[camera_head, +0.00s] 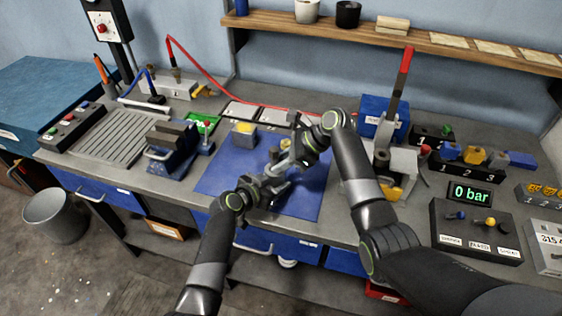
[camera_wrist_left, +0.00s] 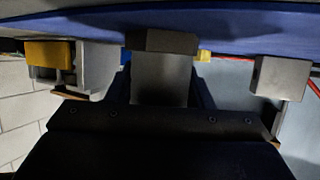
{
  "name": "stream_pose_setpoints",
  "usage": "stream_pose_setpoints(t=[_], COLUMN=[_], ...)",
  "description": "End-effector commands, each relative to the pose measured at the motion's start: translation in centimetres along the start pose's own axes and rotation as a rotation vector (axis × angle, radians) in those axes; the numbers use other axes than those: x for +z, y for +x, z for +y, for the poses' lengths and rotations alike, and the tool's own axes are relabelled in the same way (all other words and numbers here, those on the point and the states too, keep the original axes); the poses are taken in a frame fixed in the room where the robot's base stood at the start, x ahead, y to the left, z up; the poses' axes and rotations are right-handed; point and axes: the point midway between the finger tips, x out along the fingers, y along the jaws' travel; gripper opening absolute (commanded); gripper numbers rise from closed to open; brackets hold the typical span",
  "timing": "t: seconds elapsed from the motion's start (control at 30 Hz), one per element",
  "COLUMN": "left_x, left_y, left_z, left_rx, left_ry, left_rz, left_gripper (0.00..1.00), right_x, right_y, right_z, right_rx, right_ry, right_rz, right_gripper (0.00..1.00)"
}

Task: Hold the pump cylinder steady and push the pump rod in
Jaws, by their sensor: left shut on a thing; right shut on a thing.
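My two grippers meet over the blue mat (camera_head: 222,174). My left gripper (camera_head: 272,183) is low over the mat and shut on what looks like the pump cylinder (camera_head: 283,166), a small grey piece mostly hidden by the fingers. My right gripper (camera_head: 294,160) is just behind and above it, shut on what looks like the pump rod, which its fingers hide. I cannot tell how far the rod sits in the cylinder. In the left wrist view a grey block-like part (camera_wrist_left: 160,80) with a dark top stands in the middle, at my left gripper.
A yellow-topped grey block (camera_head: 244,134) stands at the mat's back left, and a blue vise (camera_head: 172,150) left of the mat. A red-handled lever device (camera_head: 400,85) stands close right of my right arm. A display (camera_head: 470,193) reads 0 bar. The mat's left front is clear.

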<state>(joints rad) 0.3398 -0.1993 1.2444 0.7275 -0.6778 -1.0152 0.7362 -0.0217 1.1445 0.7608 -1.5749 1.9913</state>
Motion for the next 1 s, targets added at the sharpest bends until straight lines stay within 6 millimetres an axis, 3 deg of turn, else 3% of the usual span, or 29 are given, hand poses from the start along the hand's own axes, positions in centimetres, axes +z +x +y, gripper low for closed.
stream_pose_setpoints(t=[0.2, 0.23, 0.4, 0.6, 0.7, 1.0], left_x=[0.01, 0.01, 0.02, 0.04, 0.04, 0.05], left_y=[-0.01, -0.01, -0.01, -0.01, -0.01, -0.02], left_z=[-0.03, -0.03, -0.05, -0.06, -0.06, -0.06], left_rx=[-0.001, -0.001, -0.001, -0.001, -0.001, -0.001], left_ry=[-0.002, -0.002, -0.002, -0.002, -0.002, -0.002], left_rz=[0.0, 0.0, 0.0, 0.0, 0.0, 0.0], left_gripper=[0.0, 0.0, 0.0, 0.0, 0.0, 0.0], right_x=[0.26, 0.27, 0.29, 0.18, 0.19, 0.25], right_y=[-0.18, -0.18, -0.2, -0.15, -0.15, -0.3], right_z=[-0.08, -0.08, -0.09, -0.07, -0.07, -0.1], right_rx=[-0.003, -0.003, -0.003, -0.002, -0.002, -0.004], right_ry=[-0.003, -0.004, -0.004, -0.002, -0.002, -0.004], right_rz=[-0.004, -0.004, -0.004, -0.002, -0.002, -0.003], right_gripper=[0.0, 0.23, 0.45, 0.46, 0.59, 0.59])
